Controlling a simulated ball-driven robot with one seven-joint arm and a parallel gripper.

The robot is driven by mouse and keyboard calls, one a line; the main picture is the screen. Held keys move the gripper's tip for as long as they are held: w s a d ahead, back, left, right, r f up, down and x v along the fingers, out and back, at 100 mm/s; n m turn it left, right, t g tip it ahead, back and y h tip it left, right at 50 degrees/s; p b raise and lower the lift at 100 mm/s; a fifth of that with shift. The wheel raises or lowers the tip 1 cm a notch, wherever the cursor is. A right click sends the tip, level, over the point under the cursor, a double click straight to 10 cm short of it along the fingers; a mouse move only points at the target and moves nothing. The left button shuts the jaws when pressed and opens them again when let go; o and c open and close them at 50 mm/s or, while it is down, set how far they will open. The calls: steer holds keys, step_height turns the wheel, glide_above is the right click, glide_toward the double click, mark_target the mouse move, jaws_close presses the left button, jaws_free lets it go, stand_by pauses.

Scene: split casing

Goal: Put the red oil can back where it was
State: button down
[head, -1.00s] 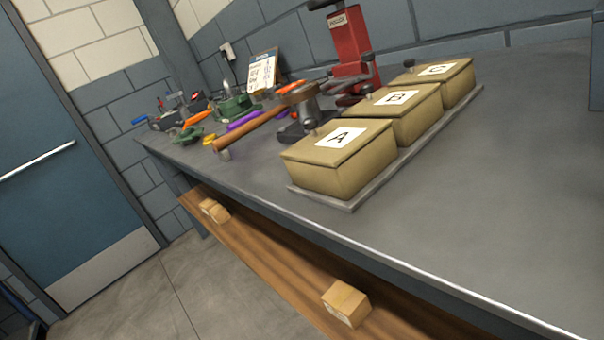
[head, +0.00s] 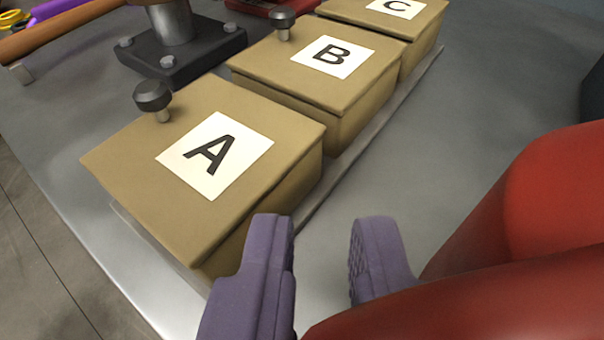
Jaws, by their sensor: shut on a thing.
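The red oil can (head: 560,190) fills the lower right of the head view, very close to the camera and cut off by the frame edge. A second smooth red part of it (head: 480,300) crosses the bottom, reaching between my fingers. My gripper (head: 320,255) has two purple fingers, shut on the red can with a gap of bare bench showing between their tips. The exact place of grip is partly hidden. The fingertips are just in front of the tan box A, over the bench.
Tan lidded boxes A (head: 130,160), B (head: 290,70) and C (head: 428,20) stand in a row on a thin board (head: 335,180). Black knobs, a dark bolted base (head: 178,52) and a hammer handle (head: 60,30) are behind.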

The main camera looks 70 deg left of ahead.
steer(key=shift+w+a, duration=0.2)
steer(key=shift+a, duration=0.45)
steer(key=shift+a+f+b, duration=0.15)
steer(key=shift+f+b, duration=1.15)
steer(key=shift+f, duration=0.45)
steer(key=shift+f, duration=0.2)
steer(key=c, duration=1.1)
jaws_free()
steer(key=shift+o, duration=0.2)
